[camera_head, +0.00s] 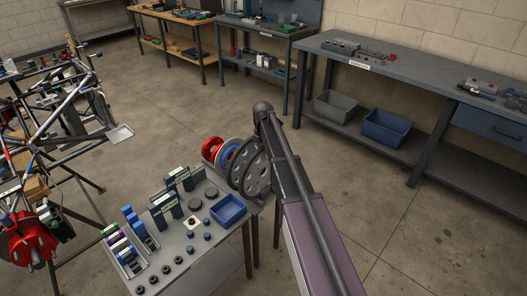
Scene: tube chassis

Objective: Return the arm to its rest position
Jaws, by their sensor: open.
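My arm (300,190) rises from the bottom right of the head view. It reaches up and left to a dark joint (263,110) near the middle of the picture. Beyond that joint no further links can be made out clearly. I cannot make out my gripper or its fingers in this view. Nothing is seen held by the arm.
A small grey table (215,270) with a blue bin (228,210), discs and small parts stands close on the arm's left. A tube chassis (62,130) stands at the left. Workbenches (430,85) line the back wall. The floor (400,235) at right is clear.

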